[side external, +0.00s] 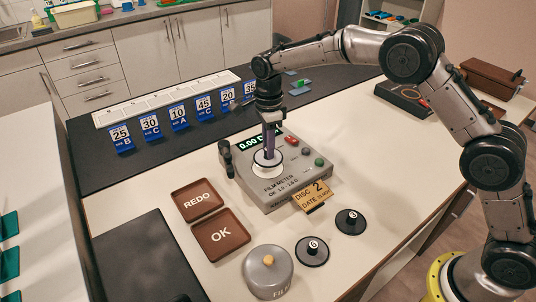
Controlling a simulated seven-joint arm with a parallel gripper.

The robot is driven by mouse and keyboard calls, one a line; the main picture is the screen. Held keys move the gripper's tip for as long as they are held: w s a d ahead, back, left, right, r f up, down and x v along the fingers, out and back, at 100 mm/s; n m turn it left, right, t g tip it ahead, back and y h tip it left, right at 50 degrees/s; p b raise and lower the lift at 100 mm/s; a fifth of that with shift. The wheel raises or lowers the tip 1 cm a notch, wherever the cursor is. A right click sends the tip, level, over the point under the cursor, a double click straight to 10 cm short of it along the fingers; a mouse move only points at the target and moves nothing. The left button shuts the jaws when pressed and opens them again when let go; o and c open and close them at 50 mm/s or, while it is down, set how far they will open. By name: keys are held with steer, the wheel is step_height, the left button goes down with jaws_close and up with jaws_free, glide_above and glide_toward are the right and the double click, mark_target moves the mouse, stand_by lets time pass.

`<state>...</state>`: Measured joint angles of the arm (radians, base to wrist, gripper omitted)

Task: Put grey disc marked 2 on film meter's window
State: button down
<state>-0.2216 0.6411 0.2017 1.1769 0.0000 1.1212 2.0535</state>
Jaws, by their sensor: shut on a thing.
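The film meter (288,186) is a grey box with a green lit display, coloured buttons and a round white window area on its top. My gripper (269,150) points straight down over that window, shut on a small grey disc (267,160). The disc is at the window, close to or touching it; I cannot tell which. The fingers cover its middle, so its mark is hidden.
Two black discs with knobs (312,251) (350,221) and a round grey lidded pot (268,272) stand in front. Brown REDO (197,199) and OK (220,234) trays lie left. Blue number cards (151,127) line the dark mat behind. A black handle (226,157) stands at the meter's left.

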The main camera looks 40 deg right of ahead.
mark_target(260, 157)
steer(key=shift+w+f, duration=0.1)
steer(key=shift+f, duration=1.5)
steer(key=shift+f, duration=0.1)
steer(key=c, duration=0.7)
jaws_free()
